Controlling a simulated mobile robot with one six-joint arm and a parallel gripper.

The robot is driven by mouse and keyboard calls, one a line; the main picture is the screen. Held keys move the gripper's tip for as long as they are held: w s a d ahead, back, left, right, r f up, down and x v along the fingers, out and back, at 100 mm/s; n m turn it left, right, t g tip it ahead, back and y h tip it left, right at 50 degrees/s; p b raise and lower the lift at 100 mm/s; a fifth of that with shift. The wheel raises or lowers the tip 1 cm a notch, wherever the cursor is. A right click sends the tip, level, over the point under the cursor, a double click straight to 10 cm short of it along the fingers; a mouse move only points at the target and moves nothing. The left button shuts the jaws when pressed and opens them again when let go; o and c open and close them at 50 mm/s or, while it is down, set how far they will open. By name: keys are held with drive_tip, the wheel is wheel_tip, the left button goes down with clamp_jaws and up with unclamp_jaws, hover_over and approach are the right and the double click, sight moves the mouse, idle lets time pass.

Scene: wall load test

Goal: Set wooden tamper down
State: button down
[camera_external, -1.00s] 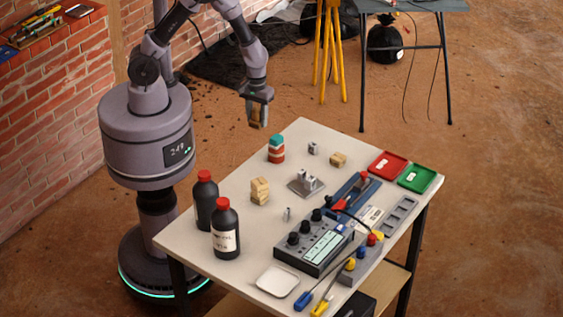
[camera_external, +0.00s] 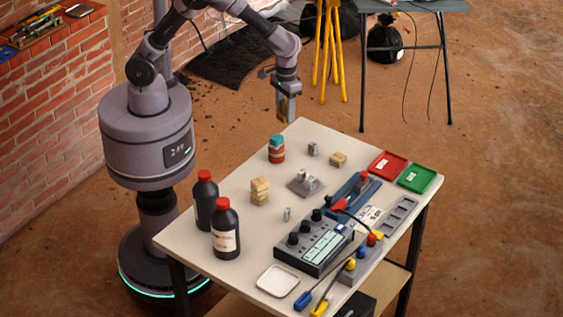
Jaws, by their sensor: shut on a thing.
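My gripper (camera_external: 284,90) is shut on the wooden tamper (camera_external: 286,108), a brown upright piece that hangs below the jaws. The tamper is in the air near the far left corner of the white table (camera_external: 232,171), apart from its top. The jaws partly hide the tamper's upper end.
On the table, a teal and red stack (camera_external: 276,150), wooden blocks (camera_external: 260,190), small metal pieces (camera_external: 307,181) and two dark bottles (camera_external: 226,230) stand to the left and middle. Red (camera_external: 387,164) and green (camera_external: 417,178) trays lie at the right. A control box (camera_external: 314,242) sits in front.

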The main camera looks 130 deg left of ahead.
drive_tip(key=w+d+m, duration=0.3)
drive_tip(key=w+d, duration=0.3)
drive_tip(key=w, duration=0.2)
drive_tip(key=m, duration=1.1)
hover_over(269, 244)
wheel_tip(269, 244, down, 16)
drive_tip(key=b, duration=0.5)
drive_tip(key=shift+a, duration=0.1)
drive_tip(key=shift+r, duration=0.1)
drive_tip(key=c, duration=0.8)
unclamp_jaws()
